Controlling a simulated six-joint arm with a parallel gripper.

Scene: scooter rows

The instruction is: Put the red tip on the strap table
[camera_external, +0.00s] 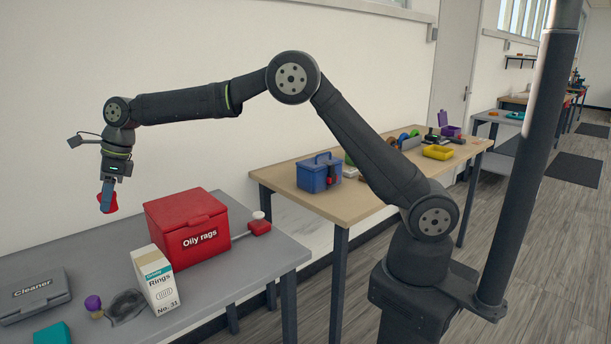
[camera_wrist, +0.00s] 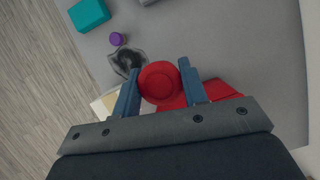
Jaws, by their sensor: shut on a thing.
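My gripper (camera_external: 107,193) is shut on the red tip (camera_external: 109,204) and holds it in the air above the grey table (camera_external: 262,253), to the left of the red box. In the wrist view, the round red tip (camera_wrist: 159,83) sits between the two blue fingers of my gripper (camera_wrist: 159,84). Nothing in view is marked as the strap table, so I cannot tell which table that is.
The grey table holds a red "Oily rags" box (camera_external: 190,228), a white "Rings" carton (camera_external: 155,280), a grey "Cleaner" case (camera_external: 34,296), a purple-topped item (camera_external: 93,304) and a teal block (camera_external: 52,334). A wooden table (camera_external: 385,183) behind carries a blue toolbox (camera_external: 318,172) and a yellow tray (camera_external: 437,152).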

